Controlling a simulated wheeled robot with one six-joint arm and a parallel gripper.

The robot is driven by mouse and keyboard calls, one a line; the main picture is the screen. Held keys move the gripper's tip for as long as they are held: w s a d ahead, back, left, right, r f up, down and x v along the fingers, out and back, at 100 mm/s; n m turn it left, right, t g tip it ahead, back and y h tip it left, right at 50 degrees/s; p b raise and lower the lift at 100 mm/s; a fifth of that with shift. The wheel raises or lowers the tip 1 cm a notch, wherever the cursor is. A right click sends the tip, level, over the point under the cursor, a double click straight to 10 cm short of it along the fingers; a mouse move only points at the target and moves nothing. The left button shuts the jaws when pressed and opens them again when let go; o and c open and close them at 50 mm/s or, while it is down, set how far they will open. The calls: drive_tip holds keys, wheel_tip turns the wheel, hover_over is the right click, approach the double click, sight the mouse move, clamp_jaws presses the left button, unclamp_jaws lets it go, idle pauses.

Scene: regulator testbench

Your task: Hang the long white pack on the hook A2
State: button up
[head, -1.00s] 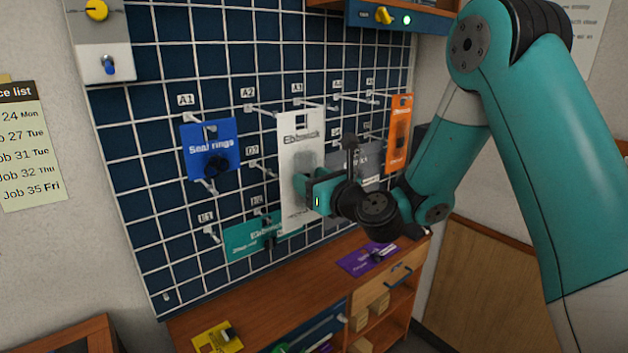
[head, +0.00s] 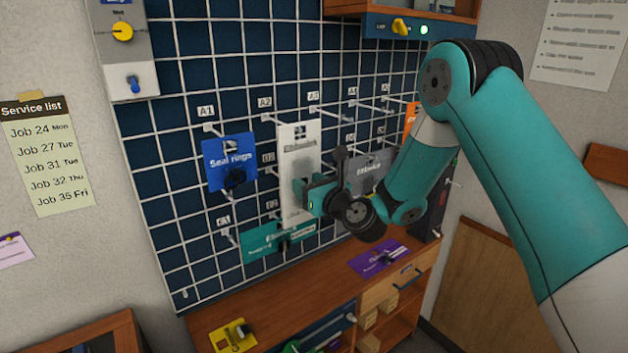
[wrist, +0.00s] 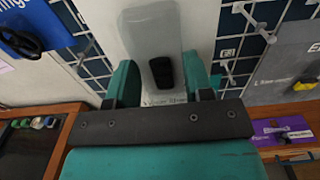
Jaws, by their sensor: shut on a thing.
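The long white pack (head: 299,150) is upright in front of the wire grid, and its top is just below and right of the A2 label (head: 265,103). My gripper (head: 308,195) is shut on the lower part of the pack. In the wrist view, the pack (wrist: 150,28) rises between the two teal fingers (wrist: 163,85), with a dark oval part on its face. The hook A2 (head: 280,119) runs out from the grid toward the pack's top. I cannot tell whether its tip is through the pack's hanging hole.
A blue "Seal rings" pack (head: 230,160) hangs to the left. A grey pack (head: 368,172) and an orange pack (head: 411,118) are to the right. A teal pack (head: 262,241) hangs below. Purple (head: 378,258) and yellow (head: 232,335) packs lie on the wooden bench.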

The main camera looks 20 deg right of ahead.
drive_tip(key=shift+p+x, duration=0.8)
drive_tip(key=shift+w+a+f+p, duration=0.2)
drive_tip(key=shift+w+f+p, duration=0.1)
drive_tip(key=shift+w+p, duration=0.35)
drive_tip(key=shift+s, duration=0.1)
drive_tip(key=o, duration=1)
drive_tip(key=shift+f, duration=0.1)
